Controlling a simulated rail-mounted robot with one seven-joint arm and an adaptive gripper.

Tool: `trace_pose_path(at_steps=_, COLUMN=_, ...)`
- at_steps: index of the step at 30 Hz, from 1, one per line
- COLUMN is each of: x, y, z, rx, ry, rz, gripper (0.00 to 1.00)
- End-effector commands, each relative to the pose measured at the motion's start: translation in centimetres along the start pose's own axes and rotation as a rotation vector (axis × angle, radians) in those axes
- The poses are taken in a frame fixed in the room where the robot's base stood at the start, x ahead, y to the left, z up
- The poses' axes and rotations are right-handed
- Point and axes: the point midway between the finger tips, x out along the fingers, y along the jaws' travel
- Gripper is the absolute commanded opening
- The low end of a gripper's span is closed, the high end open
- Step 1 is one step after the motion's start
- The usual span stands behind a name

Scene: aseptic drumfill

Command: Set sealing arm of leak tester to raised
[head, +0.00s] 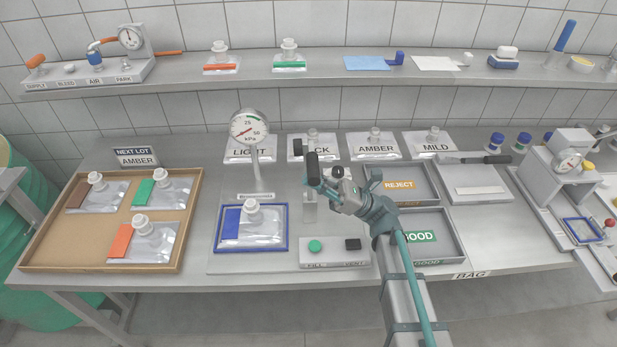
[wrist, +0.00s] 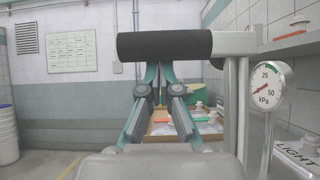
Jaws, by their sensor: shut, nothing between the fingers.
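The leak tester has a round kPa gauge (head: 249,127) on a post, also in the wrist view (wrist: 267,87). A pouch with a white cap (head: 252,215) lies in its blue frame (head: 218,246). The sealing arm's black handle (head: 313,168) stands high above the tester, just left of my gripper (head: 330,183). In the wrist view the black handle (wrist: 165,45) lies level across the top, with a grey upright (wrist: 229,110) below its right end. My gripper (wrist: 160,82) is shut and empty; its fingertips are at or behind the handle's lower edge, and contact is unclear.
A control box (head: 335,258) with green and black buttons sits in front. REJECT (head: 428,203) and GOOD (head: 458,258) trays lie to the right. A cardboard tray (head: 55,257) of pouches lies left. A loaded shelf (head: 215,82) runs behind.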

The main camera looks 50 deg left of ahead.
Motion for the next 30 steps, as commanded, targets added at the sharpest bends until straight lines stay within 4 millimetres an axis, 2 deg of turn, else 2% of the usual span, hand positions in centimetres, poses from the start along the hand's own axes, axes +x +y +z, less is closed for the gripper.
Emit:
trace_pose_path(at_steps=9, x=-6.2, y=-0.2, z=0.0, rx=-0.001, ry=0.000, rz=-0.004, gripper=0.00)
trace_pose_path(at_steps=15, x=-9.2, y=-0.2, z=0.0, rx=0.000, ry=0.001, rz=-0.002, gripper=0.00)
trace_pose_path(at_steps=21, x=-10.5, y=-0.1, z=-0.1, rx=0.000, ry=0.001, rz=-0.001, gripper=0.00)
trace_pose_path(at_steps=30, x=-10.6, y=-0.1, z=-0.1, rx=0.001, ry=0.001, rz=0.000, gripper=0.00)
